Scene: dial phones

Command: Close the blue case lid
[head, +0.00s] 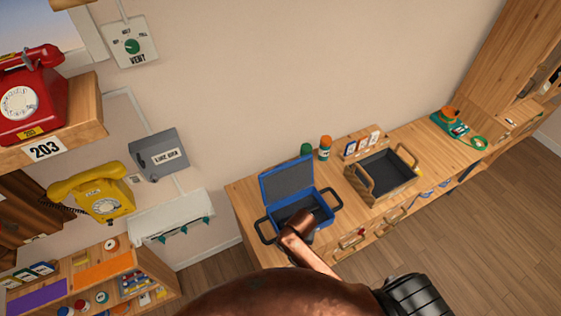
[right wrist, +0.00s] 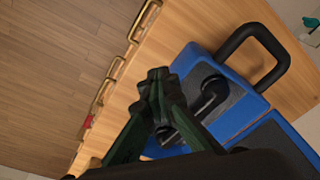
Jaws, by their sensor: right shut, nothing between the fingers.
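The blue case (head: 325,220) stands on the wooden counter with its lid (head: 287,183) open, raised upright at the back and showing a grey lining. The case also shows in the right wrist view (right wrist: 243,110), with a dark handset shape (right wrist: 211,92) in its grey interior. Part of the lid (right wrist: 277,143) shows at lower right there. My right gripper (right wrist: 157,80) is shut and empty, over the front of the case. Whether it touches the case cannot be told. In the head view my arm hides part of the case front. My left gripper is not in view.
Black handles (right wrist: 268,42) stick out at the case's sides. A wooden tray (head: 385,178) stands to its right, and green and orange-capped jars (head: 325,148) stand behind. Drawers with brass handles (right wrist: 98,98) line the counter front.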

